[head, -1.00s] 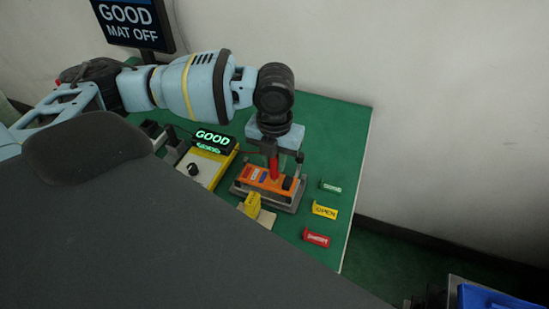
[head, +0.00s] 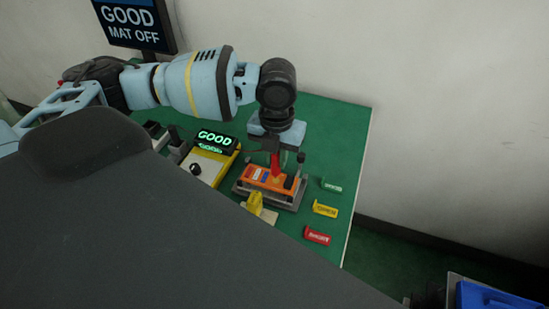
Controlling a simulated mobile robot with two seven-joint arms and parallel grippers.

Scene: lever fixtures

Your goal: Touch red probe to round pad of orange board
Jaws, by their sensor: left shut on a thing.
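My left gripper (head: 276,152) points down over the orange board (head: 258,178) and is shut on the red probe (head: 276,166). The probe is roughly upright, and its lower end is at the board's upper face, right of the board's middle. I cannot tell whether the tip touches, and the round pad cannot be made out. The orange board sits in a grey fixture (head: 295,207) on the green table. The yellow meter (head: 207,168) left of it has a lit display (head: 214,140) reading GOOD. My right gripper is not in view.
Green, yellow and red tags (head: 331,185) (head: 325,208) (head: 317,236) stand right of the fixture. A yellow piece (head: 255,202) is at the fixture's front left. A screen (head: 133,22) reads GOOD, MAT OFF. A blue bin (head: 497,296) is at the lower right.

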